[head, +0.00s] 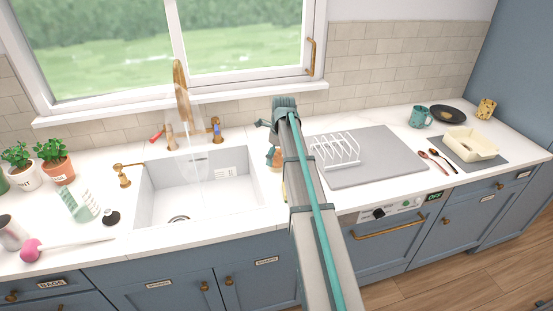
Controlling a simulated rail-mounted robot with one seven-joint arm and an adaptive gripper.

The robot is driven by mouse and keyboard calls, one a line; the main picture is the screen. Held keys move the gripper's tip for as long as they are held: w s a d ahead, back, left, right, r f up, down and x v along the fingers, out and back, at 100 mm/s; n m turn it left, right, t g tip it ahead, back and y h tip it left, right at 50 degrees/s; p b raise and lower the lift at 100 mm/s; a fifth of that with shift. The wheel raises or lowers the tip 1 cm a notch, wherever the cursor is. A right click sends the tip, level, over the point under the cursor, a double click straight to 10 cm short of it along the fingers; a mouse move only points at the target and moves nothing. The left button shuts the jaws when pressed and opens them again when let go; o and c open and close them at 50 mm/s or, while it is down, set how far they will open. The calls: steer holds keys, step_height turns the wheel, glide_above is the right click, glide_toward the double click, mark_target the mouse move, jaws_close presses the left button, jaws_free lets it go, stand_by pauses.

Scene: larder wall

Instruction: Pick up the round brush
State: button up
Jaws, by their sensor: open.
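Two things on the counter left of the sink could be the round brush, and I cannot tell for certain which. One has a rounded pink head (31,249) and a long pale handle lying toward the right. The other is a small dark round piece (112,218) with a pale top, near the sink's left edge. My arm reaches up from the bottom, right of the sink and far from both. My gripper is not visible; the far end of the arm hides what is beyond it.
A pale green rack (78,207) stands close to the dark round piece. A metal cup (12,233) and potted plants (57,166) are farther left. The white sink (205,187) lies between these things and my arm. A white dish rack (336,151) stands right of my arm.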

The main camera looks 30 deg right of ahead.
step_height(320, 180, down, 2)
steer(key=shift+w, duration=0.1)
steer(key=c, duration=1.2)
steer(key=shift+r, duration=0.2)
steer(key=shift+w+r, duration=0.1)
steer(key=shift+r, duration=0.45)
steer(key=s+r+b, duration=0.1)
steer(key=s+r, duration=0.3)
steer(key=s+r+b, duration=0.2)
steer(key=s+r, duration=0.1)
steer(key=s, duration=0.2)
steer(key=s+r+b, duration=0.1)
steer(key=s+r, duration=0.3)
steer(key=s, duration=0.1)
steer(key=shift+s+d+r+b, duration=0.1)
steer(key=shift+r+b, duration=0.2)
steer(key=shift+r, duration=0.05)
